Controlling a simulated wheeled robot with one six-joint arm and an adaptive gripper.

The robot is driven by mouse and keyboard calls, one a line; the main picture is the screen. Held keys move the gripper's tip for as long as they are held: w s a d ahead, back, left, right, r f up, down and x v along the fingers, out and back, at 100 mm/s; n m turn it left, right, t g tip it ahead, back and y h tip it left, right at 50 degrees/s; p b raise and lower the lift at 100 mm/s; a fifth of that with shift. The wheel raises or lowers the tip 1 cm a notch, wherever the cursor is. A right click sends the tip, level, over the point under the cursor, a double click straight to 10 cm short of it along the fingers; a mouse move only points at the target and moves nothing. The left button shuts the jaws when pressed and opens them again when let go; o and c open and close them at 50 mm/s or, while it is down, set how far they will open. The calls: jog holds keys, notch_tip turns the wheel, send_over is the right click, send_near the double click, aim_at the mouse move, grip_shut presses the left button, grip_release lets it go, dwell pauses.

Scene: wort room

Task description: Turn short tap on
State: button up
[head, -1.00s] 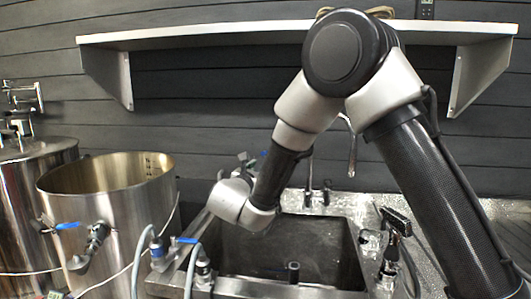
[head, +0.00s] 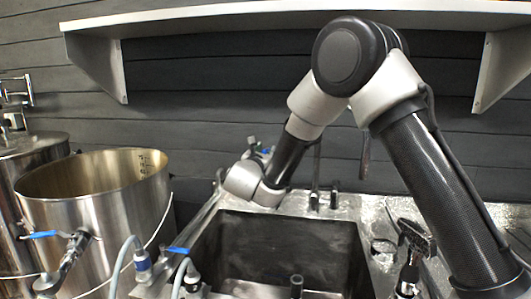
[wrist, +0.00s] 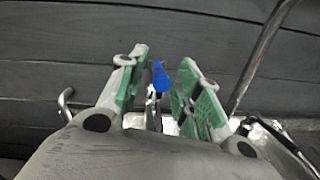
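A tap with a blue handle (wrist: 161,77) shows in the wrist view, seen between the two green-padded fingers of my gripper (wrist: 163,58). The gripper is open, with a finger on either side of the handle. I cannot tell whether either finger touches it. In the head view a small blue part (head: 265,151) shows at the back left of the sink, just behind my wrist. My fingers are mostly hidden there by the arm.
A steel sink (head: 232,222) lies below my arm. A chrome pipe (wrist: 262,55) rises right of my gripper. An open steel kettle (head: 105,220) with a blue-handled valve stands left. A sprayer (head: 414,240) stands right, and a shelf (head: 250,18) hangs above.

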jog(key=shift+x, duration=0.8)
grip_shut()
jog(key=shift+a, duration=0.15)
